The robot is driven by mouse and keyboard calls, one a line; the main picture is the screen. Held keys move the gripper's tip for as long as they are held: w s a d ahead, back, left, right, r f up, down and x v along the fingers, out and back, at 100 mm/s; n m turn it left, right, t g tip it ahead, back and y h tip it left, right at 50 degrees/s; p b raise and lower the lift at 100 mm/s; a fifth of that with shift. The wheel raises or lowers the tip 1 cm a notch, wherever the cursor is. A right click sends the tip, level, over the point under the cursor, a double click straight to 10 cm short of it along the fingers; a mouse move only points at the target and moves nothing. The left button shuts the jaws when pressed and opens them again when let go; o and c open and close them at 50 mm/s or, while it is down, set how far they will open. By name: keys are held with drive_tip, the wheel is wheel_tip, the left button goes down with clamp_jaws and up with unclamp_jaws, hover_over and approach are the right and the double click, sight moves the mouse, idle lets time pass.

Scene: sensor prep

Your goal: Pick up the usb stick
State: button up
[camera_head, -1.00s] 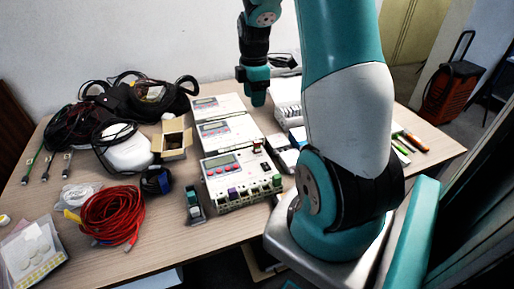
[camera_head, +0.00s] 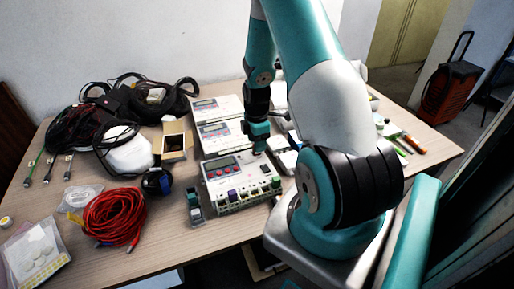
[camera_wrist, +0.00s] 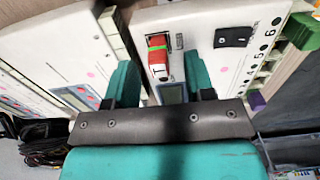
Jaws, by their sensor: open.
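The usb stick appears to be the small red piece with a green band (camera_wrist: 157,52) in the wrist view. It is on the white face of the front device (camera_head: 236,178), near the device's edge switches. My gripper (camera_wrist: 160,72) is open, with one teal finger to each side of the red piece in the picture. The red piece shows between and slightly beyond the fingertips; I cannot tell how high the fingers are above it. In the head view my gripper (camera_head: 258,146) is over the back of the front device and hides the red piece.
Two more white devices (camera_head: 222,134) stand behind the front one. A red cable coil (camera_head: 112,216), an open small box (camera_head: 175,146) and black cables (camera_head: 82,130) lie to the left. A black switch (camera_wrist: 233,37) is close right of the red piece.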

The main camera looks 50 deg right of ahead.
drive_tip(key=shift+f, duration=0.85)
clamp_jaws()
